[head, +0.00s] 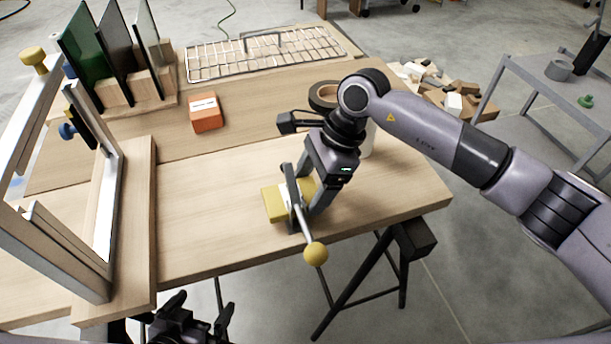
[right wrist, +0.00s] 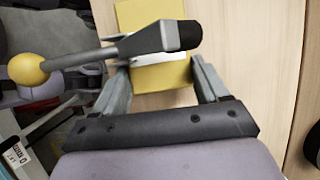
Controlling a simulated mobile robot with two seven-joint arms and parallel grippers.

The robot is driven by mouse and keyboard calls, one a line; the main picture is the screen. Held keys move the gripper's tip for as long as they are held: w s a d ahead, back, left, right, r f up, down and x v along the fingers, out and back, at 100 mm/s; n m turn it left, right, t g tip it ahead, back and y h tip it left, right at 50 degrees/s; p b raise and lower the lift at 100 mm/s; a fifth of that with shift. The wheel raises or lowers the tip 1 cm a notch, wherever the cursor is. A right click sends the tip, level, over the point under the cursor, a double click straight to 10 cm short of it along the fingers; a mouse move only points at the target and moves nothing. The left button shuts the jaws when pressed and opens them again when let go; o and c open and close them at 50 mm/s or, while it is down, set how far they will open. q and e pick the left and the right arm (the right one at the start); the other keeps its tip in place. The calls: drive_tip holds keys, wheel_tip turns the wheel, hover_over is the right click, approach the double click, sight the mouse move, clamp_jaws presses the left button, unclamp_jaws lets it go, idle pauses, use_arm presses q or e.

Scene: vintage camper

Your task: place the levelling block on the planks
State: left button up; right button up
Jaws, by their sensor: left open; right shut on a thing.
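A yellow block (head: 273,203) with a whitish patch is between the fingers of my right gripper (head: 304,205), which is shut on it. The block and finger ends also show in the right wrist view, the block (right wrist: 160,77) between the two fingers. A grey rod (right wrist: 108,54) with a yellow ball and a black tip crosses over the block; whether it is fixed to it I cannot tell. The block is low over the planks (head: 215,215) of the bench top; contact is unclear. My left gripper (head: 190,312) is open and empty below the front edge.
An orange block (head: 206,122) with a white label lies behind on the bench. A wire rack (head: 262,55) lies at the back, dark panels (head: 85,62) stand in a holder back left, and a window frame (head: 105,200) stands left. A dark tape roll (head: 323,97) is behind my right gripper. The middle planks are clear.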

drive_tip(key=w+b, duration=0.1)
drive_tip(key=w+a, duration=0.1)
drive_tip(key=w, duration=0.1)
drive_tip(key=shift+b, duration=0.35)
use_arm(q)
drive_tip(key=shift+w+d+f, duration=0.25)
drive_tip(key=shift+d+f, duration=0.05)
drive_tip(key=shift+f, duration=0.2)
use_arm(e)
drive_tip(key=shift+w+f, duration=0.2)
drive_tip(key=shift+f, duration=0.45)
use_arm(q)
drive_tip(key=shift+f, duration=0.1)
use_arm(e)
drive_tip(key=shift+f, duration=0.1)
drive_tip(key=o, duration=1.2)
drive_tip(key=shift+b, duration=0.3)
use_arm(q)
drive_tip(key=shift+a, duration=0.1)
drive_tip(key=shift+f, duration=0.15)
use_arm(e)
drive_tip(key=v, duration=1.2)
drive_tip(key=shift+a, duration=0.1)
